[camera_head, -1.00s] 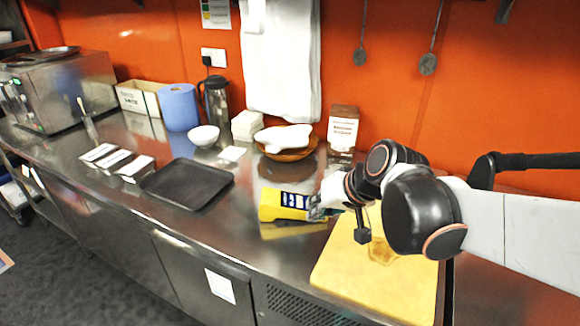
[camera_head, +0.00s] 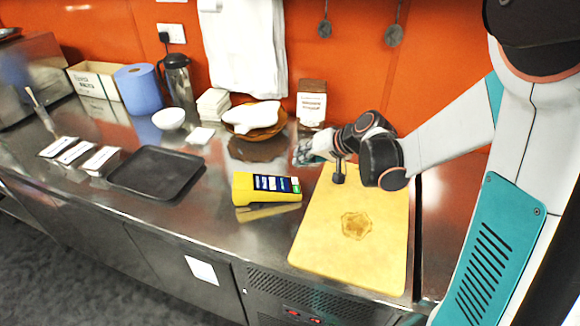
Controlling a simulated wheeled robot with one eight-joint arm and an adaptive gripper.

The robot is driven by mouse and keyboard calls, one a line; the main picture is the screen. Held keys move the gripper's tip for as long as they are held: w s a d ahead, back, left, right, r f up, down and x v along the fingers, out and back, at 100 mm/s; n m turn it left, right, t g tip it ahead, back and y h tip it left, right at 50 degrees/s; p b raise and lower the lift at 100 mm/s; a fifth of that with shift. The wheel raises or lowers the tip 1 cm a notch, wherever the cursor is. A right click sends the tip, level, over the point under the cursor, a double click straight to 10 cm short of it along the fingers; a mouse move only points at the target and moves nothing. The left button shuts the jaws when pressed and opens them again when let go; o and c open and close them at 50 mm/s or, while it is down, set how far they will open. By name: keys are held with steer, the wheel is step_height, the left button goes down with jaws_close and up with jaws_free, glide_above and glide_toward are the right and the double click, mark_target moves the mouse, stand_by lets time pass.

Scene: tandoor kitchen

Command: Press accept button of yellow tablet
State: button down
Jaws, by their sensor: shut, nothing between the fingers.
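The yellow tablet (camera_head: 266,189) lies on the steel counter, left of the cutting board. Its dark screen faces up and shows white and blue patches, with a small green patch at its right end. I cannot read the screen's words. My gripper (camera_head: 301,155) is shut and empty. It is above and a little right of the tablet in the picture, apart from it, near the board's upper left corner. The arm reaches in from the right, and the fingertips are small and hard to make out.
A yellow cutting board (camera_head: 330,240) with an amber-coloured patch lies right of the tablet. A black tray (camera_head: 150,175) is at left. A wooden bowl (camera_head: 276,125) with a white cloth and a brown carton (camera_head: 311,104) stand behind. Counter between tray and tablet is clear.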

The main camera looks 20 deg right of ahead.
mark_target(296, 189)
steer(key=shift+w+d+f, duration=0.3)
steer(key=shift+w+d, duration=0.2)
steer(key=shift+w+d+f, duration=0.3)
steer(key=shift+w+d, duration=0.2)
steer(key=f+b, duration=0.2)
steer(key=f, duration=0.1)
steer(key=f+b, duration=0.2)
steer(key=a+f+b, duration=0.1)
steer(key=f+b, duration=0.1)
steer(key=f, duration=0.1)
steer(key=shift+w+a+f, duration=0.1)
steer(key=shift+f, duration=0.25)
stand_by(0.9)
steer(key=shift+a+f+b, duration=0.1)
steer(key=shift+f+b, duration=0.3)
steer(key=shift+b, duration=0.1)
